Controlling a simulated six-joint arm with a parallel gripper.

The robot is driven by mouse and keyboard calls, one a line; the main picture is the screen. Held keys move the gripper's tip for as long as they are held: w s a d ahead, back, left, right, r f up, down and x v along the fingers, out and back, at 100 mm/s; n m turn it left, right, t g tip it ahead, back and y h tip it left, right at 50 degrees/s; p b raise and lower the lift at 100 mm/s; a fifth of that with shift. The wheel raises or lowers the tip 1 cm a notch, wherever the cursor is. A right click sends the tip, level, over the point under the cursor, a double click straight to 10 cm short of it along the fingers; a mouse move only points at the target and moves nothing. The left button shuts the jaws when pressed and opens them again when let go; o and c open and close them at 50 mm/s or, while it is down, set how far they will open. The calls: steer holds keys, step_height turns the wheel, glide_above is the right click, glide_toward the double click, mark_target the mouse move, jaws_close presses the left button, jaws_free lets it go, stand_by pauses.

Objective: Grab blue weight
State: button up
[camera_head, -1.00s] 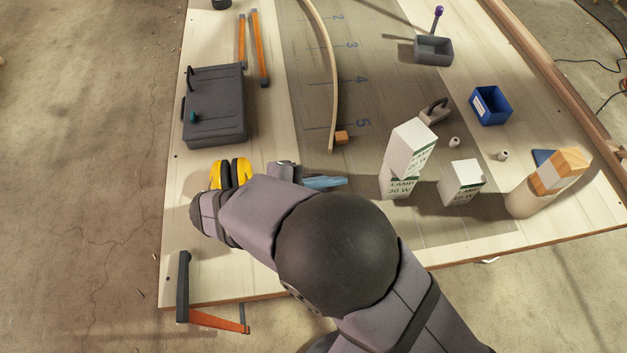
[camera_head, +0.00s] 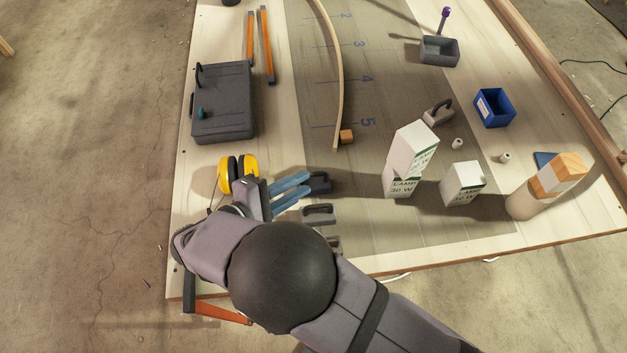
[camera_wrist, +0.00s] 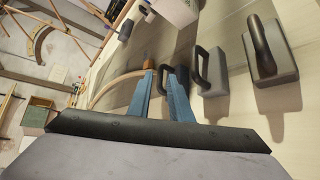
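A grey weight (camera_head: 318,214) stands just in front of that, and another (camera_head: 334,243) is partly hidden by my arm. A grey weight (camera_wrist: 272,62) is further right. No weight looks clearly blue; I cannot tell which one is meant.
Yellow ear defenders (camera_head: 238,172) and a dark toolbox (camera_head: 222,102) lie left. A wooden cube (camera_head: 347,136) is by the bent lath (camera_head: 339,80). Lamp boxes (camera_head: 414,150), a further weight (camera_head: 437,112) and a blue bin (camera_head: 493,107) are right. The mid-mat is mostly clear.

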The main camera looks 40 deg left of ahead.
mark_target(318, 174)
steer(key=p+x, duration=0.2)
steer(key=x, duration=0.2)
steer(key=shift+w+f+p, duration=0.3)
steer(key=shift+w+p, duration=0.05)
steer(key=shift+w, duration=0.05)
steer(key=shift+c, duration=0.6)
jaws_close()
steer(key=shift+r, duration=0.1)
stand_by(0.5)
